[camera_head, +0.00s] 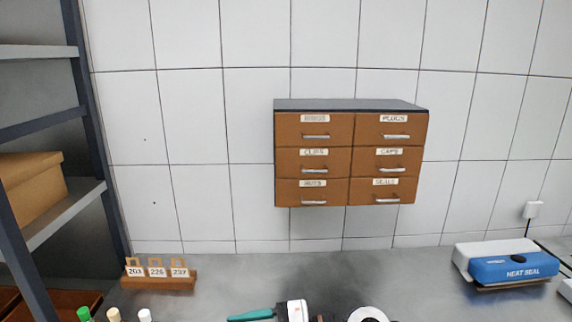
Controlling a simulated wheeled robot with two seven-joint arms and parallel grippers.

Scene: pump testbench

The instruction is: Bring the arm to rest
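Neither of my grippers and neither of my arms shows in the head camera view. Whether they are open, shut or holding anything cannot be seen. The grey bench top (220,285) fills the lower part of the view, with no arm over it.
A brown drawer cabinet (345,155) hangs on the tiled wall. A blue heat sealer (513,266) stands at the right, a wooden tag rack (158,282) at the left. A teal-handled tool (252,315), white roll (368,315) and bottle caps line the front. A shelf (60,215) stands left.

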